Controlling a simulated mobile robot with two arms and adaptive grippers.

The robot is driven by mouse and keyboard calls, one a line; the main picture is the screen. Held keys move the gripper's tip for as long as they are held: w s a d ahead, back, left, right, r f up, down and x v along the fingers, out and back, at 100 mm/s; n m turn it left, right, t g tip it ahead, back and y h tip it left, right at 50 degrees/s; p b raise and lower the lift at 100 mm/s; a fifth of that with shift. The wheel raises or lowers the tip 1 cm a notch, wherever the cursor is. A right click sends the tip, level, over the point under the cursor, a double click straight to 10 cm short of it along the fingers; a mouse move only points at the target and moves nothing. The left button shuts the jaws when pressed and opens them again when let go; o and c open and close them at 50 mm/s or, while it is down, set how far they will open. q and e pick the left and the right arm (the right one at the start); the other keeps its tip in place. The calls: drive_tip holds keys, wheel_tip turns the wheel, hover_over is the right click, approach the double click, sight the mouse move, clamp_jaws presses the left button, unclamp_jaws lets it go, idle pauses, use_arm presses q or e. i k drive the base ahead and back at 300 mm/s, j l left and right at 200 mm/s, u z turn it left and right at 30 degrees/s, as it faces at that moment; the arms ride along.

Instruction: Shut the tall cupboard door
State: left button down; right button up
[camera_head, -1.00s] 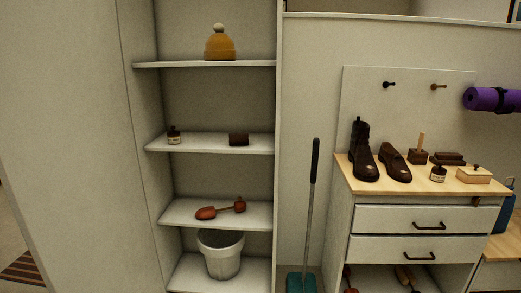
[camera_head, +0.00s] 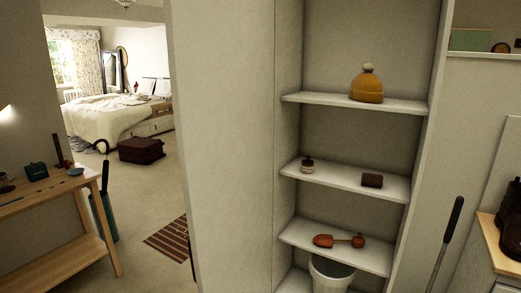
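The tall cupboard (camera_head: 434,110) stands open at the right of the head view, its shelves in plain sight. A tall pale panel (camera_head: 222,150) rises on its left side and looks like the open door, swung out toward me. I cannot make out a handle on it. A white bin (camera_head: 331,274) stands at the bottom, partly cut off. Neither of my grippers is in view.
A wooden side table (camera_head: 52,196) stands at the left, with an umbrella (camera_head: 104,190) by it. A striped rug (camera_head: 168,240) lies left of the panel. Open carpet leads to a dark red suitcase (camera_head: 141,150) and a bed (camera_head: 105,110). A broom handle (camera_head: 447,235) leans at the right.

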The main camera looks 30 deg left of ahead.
sight(220, 53)
drive_tip(key=j+z, duration=0.15)
drive_tip(key=j, duration=2.45)
drive_tip(key=k, duration=0.05)
